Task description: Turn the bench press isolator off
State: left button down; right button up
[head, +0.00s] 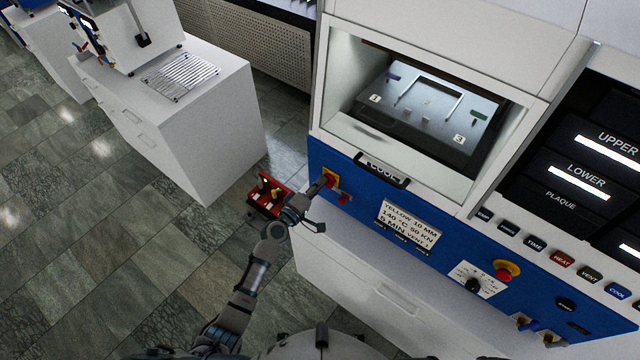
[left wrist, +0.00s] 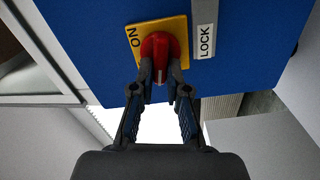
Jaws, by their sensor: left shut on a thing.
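The isolator is a red rotary handle (left wrist: 159,50) on a yellow plate (left wrist: 176,27) marked ON, set in the blue front panel of the press. In the left wrist view my left gripper (left wrist: 160,78) is shut on the red handle, one finger on each side of its lower end. A LOCK label (left wrist: 205,40) sits to the right of the plate. In the head view the yellow plate (head: 331,176) shows at the panel's left end, with my left gripper (head: 318,188) reaching it from the left. The handle is mostly hidden there. My right gripper is not in view.
A red emergency button (head: 507,270) and a black knob (head: 473,285) are on the panel to the right. A label card (head: 408,222) and a dark handle (head: 382,171) are nearer.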

pick_arm(q)
jog(key=shift+f+n, duration=0.45)
jog(key=shift+n, duration=0.65)
jog(key=shift+s+f, duration=0.1)
jog(key=c, duration=1.2)
grip_release()
jog(key=shift+o, duration=0.2)
jog(key=shift+a+r, duration=0.15)
jog(key=shift+r, duration=0.05)
jog(key=v, duration=1.1)
jog(key=shift+s+a, duration=0.25)
jog(key=shift+a, duration=0.05)
jog(key=shift+d+f, duration=0.1)
